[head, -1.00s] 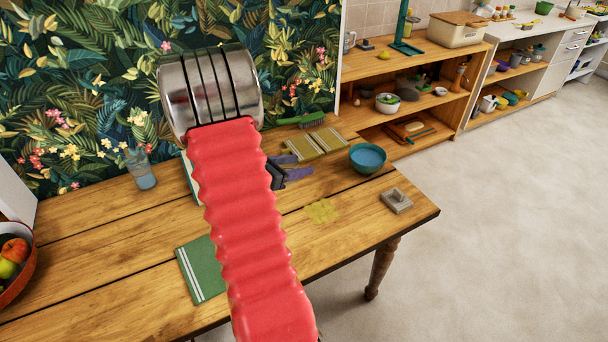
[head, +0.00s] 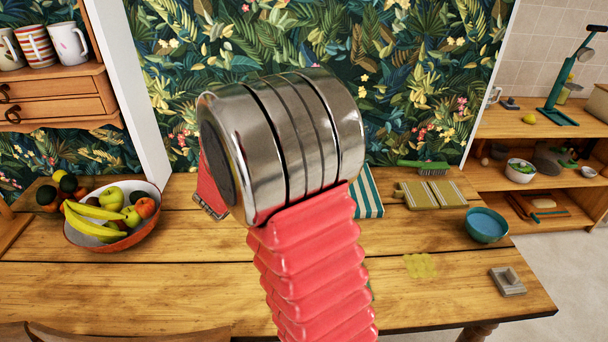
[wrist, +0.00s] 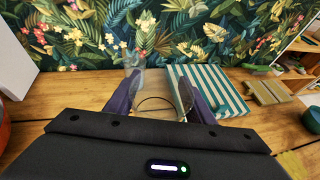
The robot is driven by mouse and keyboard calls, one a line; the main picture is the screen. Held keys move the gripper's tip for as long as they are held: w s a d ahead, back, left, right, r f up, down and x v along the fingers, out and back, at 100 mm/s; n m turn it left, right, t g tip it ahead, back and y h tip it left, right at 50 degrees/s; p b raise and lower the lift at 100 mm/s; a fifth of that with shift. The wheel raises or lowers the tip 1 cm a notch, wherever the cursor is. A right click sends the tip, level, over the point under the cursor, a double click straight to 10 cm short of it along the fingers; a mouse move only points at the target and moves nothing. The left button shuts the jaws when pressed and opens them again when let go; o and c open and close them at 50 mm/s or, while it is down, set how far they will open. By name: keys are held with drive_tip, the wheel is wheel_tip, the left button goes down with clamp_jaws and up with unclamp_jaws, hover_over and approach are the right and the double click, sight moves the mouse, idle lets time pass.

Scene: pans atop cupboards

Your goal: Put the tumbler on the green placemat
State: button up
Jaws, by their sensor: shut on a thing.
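The clear glass tumbler (wrist: 152,84) stands between the two purple fingers of my gripper (wrist: 158,88) in the wrist view. The fingers are shut on it. My arm hides gripper and tumbler in the head view.
A green-and-white striped flat item (wrist: 215,88) lies right of the tumbler. A fruit bowl (head: 130,238) stands left on the wooden table (head: 170,285). At right are a blue bowl (head: 486,225), olive mat (head: 432,193), green brush (head: 424,168), yellow cloth (head: 420,265) and grey block (head: 507,281).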

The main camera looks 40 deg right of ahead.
drive_tip(key=w+a+r+n+t+y, duration=0.1)
drive_tip(key=w+a+r+n+y, duration=0.1)
drive_tip(key=a, duration=0.7)
drive_tip(key=w+a+r+n+t+y, duration=0.2)
drive_tip(key=a+n, duration=0.1)
drive_tip(key=a, duration=0.6)
drive_tip(key=w+a+r+n+t+y, duration=0.2)
drive_tip(key=a+y, duration=0.1)
drive_tip(key=a, duration=0.6)
drive_tip(key=shift+w+a+r+n, duration=0.25)
drive_tip(key=shift+w+a+n, duration=0.05)
drive_tip(key=shift+a+n, duration=0.1)
